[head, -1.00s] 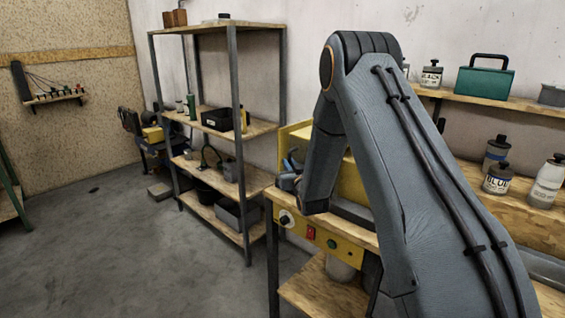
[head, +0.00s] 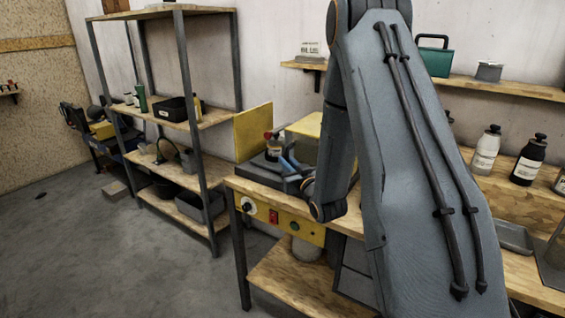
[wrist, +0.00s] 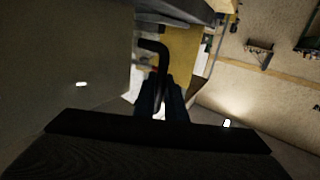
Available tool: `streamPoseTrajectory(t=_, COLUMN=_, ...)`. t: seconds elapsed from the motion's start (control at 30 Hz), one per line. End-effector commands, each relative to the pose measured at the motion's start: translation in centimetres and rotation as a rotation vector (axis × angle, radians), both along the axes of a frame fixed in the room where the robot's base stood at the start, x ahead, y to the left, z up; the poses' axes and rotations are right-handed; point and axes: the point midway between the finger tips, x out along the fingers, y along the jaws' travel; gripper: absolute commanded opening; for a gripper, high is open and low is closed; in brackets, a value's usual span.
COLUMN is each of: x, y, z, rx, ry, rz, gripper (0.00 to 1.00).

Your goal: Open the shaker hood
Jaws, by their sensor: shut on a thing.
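The yellow shaker sits on a wooden bench; its hood (head: 306,126) shows as a yellow part left of my arm, partly hidden by it. An upright yellow panel (head: 253,132) stands at its left. A dark bottle with a red top (head: 273,147) stands between them. My gripper (head: 289,164), with blue fingers, is low in front of the bottle. In the wrist view my gripper (wrist: 163,98) is shut on a dark bent handle (wrist: 156,47), with yellow surface behind it. How the handle joins the hood is hard to make out.
The bench front has a knob, a red switch (head: 273,216) and a green button (head: 294,227). A shelf rack (head: 180,110) stands to the left. Bottles (head: 486,148) and a green toolbox (head: 433,57) are at the right.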

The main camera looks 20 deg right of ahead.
Motion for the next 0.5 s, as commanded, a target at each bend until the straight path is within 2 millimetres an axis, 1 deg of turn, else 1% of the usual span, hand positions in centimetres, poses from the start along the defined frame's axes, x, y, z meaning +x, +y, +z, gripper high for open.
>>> streamPoseTrajectory(t=0.2, x=-0.12, y=-0.03, z=-0.12, rx=0.001, ry=0.003, rz=-0.001, gripper=0.0)
streamPoseTrajectory(t=0.23, x=-0.12, y=-0.04, z=-0.12, rx=0.001, ry=0.003, rz=-0.001, gripper=0.16)
streamPoseTrajectory(t=0.27, x=-0.12, y=-0.04, z=-0.12, rx=0.001, ry=0.003, rz=-0.001, gripper=0.18)
streamPoseTrajectory(t=0.5, x=-0.06, y=-0.01, z=-0.08, rx=0.001, ry=0.002, rz=-0.001, gripper=0.18)
